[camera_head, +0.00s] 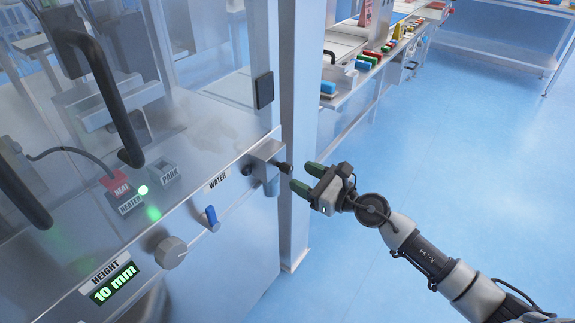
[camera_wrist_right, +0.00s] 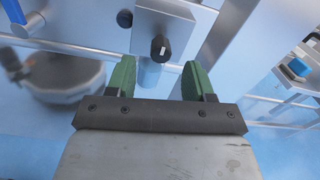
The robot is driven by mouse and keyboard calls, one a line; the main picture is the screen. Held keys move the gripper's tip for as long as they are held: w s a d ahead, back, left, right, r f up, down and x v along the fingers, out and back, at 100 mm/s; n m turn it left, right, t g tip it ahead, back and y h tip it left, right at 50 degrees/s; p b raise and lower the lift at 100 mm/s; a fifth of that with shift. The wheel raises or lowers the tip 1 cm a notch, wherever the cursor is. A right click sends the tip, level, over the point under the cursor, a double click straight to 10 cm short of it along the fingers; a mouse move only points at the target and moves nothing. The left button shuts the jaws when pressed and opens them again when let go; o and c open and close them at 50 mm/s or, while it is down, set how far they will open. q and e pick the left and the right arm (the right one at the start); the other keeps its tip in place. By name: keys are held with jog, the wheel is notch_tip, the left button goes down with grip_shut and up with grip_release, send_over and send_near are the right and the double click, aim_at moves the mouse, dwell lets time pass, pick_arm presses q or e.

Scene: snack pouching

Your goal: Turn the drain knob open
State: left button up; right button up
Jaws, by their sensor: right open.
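The drain knob, a small black knob (camera_head: 285,168) on a grey metal block (camera_head: 264,163), sticks out at the machine's right front corner. In the right wrist view the black knob (camera_wrist_right: 160,47) has a white mark and lies just beyond and between the fingertips. My right gripper (camera_head: 300,175) is open, with green fingers pointing at the knob, apart from it or very close; the exact gap is hard to tell. The right wrist view shows its two green fingers (camera_wrist_right: 160,75) spread and empty. My left gripper is not in view.
A blue WATER lever (camera_head: 211,217), a round grey knob (camera_head: 171,252) and a green HEIGHT display (camera_head: 113,284) sit left on the panel. A metal post (camera_head: 301,130) stands right behind the knob. Blue floor (camera_head: 440,160) to the right is clear.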

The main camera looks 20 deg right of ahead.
aim_at(291, 171)
jog(key=x, duration=0.5)
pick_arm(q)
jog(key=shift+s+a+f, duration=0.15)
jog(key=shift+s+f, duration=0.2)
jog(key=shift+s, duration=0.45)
pick_arm(e)
jog(key=c, duration=0.9)
